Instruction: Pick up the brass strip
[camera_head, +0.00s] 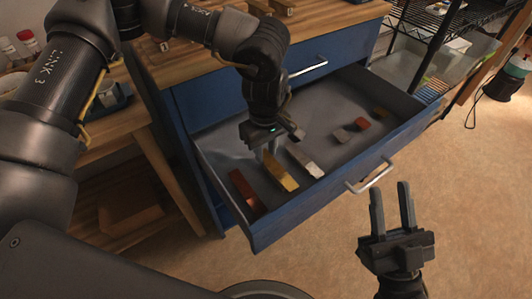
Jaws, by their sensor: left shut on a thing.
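The brass strip (284,176) is a yellow-gold bar in the open blue drawer, between a copper-red strip and a silver strip. My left gripper (271,150) points down into the drawer and is shut on the far end of the brass strip. I cannot tell whether the strip is lifted off the drawer floor. My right gripper (391,205) is open and empty, pointing up in front of the drawer over the floor.
The copper-red strip (243,189) and the silver strip (304,161) lie close on either side. Several small blocks, one of them red (362,124), lie further right in the drawer (222,138). A wooden worktop (180,62) is above, and a wire rack (430,35) stands behind right.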

